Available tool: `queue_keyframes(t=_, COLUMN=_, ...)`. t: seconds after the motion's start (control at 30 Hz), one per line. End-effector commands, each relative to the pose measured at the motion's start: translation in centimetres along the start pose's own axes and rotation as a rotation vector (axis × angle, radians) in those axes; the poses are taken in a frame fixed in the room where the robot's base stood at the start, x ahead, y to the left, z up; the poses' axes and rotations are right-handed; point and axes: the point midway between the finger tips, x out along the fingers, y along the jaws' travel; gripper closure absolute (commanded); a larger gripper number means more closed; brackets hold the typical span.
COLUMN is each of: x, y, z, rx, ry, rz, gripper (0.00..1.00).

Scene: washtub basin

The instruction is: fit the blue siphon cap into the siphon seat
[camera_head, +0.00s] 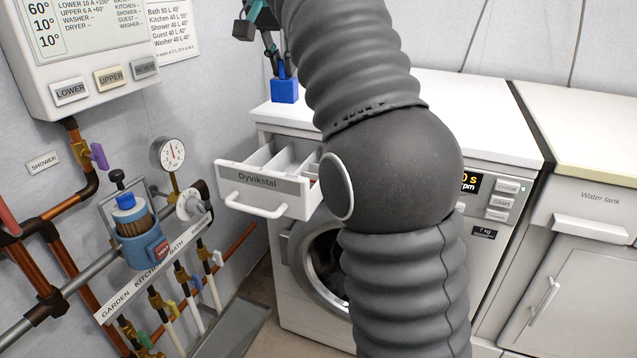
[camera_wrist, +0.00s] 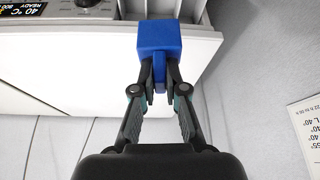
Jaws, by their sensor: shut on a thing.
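The blue siphon cap (camera_head: 285,91) is a small blue block with a narrower tab on the gripper side. My gripper (camera_head: 281,69) is shut on it, holding it upright from above, near the left end of the washing machine's top in the head view. In the wrist view my gripper (camera_wrist: 160,77) pinches the tab below the cap's blue block (camera_wrist: 160,37). The open detergent drawer (camera_head: 262,186) has white dividers and lies lower and nearer than the cap in the head view. I cannot make out the siphon seat; my arm covers the drawer's right end.
The washing machine (camera_head: 470,140) has a flat white top. At the left, pipes, a gauge (camera_head: 168,154) and a blue filter unit (camera_head: 142,245) line the wall. A Water tank cabinet (camera_head: 590,205) stands at right. A paper notice (camera_wrist: 308,128) shows in the wrist view.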

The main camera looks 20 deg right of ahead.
Motion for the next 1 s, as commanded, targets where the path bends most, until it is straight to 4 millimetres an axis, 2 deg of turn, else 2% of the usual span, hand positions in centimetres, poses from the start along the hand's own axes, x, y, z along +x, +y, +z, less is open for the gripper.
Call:
queue_keyframes(t=0.1, x=1.1, y=2.6, z=-1.1, rx=0.051, ry=-0.001, rz=0.022, gripper=1.00)
queue_keyframes(t=0.3, x=2.4, y=4.5, z=-1.8, rx=0.093, ry=-0.001, rz=0.039, gripper=1.00)
queue_keyframes(t=0.57, x=5.6, y=4.7, z=-0.5, rx=0.094, ry=-0.003, rz=0.042, gripper=1.00)
queue_keyframes(t=1.0, x=13.9, y=4.6, z=3.0, rx=0.094, ry=-0.002, rz=0.040, gripper=1.00)
